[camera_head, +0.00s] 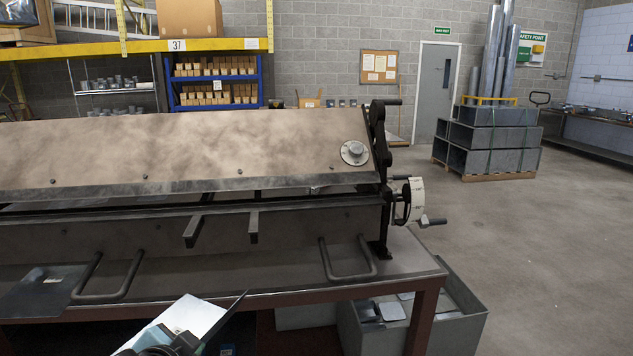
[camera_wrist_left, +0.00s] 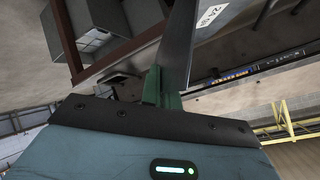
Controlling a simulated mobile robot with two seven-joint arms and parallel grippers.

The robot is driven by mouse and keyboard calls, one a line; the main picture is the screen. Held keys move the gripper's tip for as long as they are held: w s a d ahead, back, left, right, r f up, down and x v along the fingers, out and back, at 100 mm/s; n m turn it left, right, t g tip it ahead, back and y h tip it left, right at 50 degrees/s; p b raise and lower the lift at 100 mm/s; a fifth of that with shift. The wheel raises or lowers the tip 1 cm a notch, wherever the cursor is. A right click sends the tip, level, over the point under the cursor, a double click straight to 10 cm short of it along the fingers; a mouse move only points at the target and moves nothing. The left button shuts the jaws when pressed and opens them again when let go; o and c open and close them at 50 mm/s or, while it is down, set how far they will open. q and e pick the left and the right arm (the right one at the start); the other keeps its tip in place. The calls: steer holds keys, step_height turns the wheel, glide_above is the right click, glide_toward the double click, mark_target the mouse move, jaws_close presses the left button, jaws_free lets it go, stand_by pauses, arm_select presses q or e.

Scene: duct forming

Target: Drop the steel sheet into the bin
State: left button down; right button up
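The steel sheet (camera_head: 190,316) shows at the bottom of the head view as a pale piece with a dark, narrow edge beside it. My left gripper (camera_head: 172,346) is at its lower end, partly cut off by the frame. In the left wrist view the green fingers (camera_wrist_left: 162,88) are closed on the sheet (camera_wrist_left: 180,48), which extends upward away from them. The grey bin (camera_head: 452,322) stands on the floor at the right end of the bench, with several flat scraps inside. The sheet is left of the bin and apart from it. My right gripper is not in view.
A large folding machine (camera_head: 200,150) stands on the red-framed bench (camera_head: 410,262), its crank handle (camera_head: 432,221) sticking out right. Another dark sheet (camera_head: 42,292) lies on the bench at left. The floor right of the bin is clear up to stacked ducts (camera_head: 490,137).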

arm_select(q)
steer(key=s+f, duration=1)
steer(key=f, duration=0.1)
steer(key=shift+f, duration=0.25)
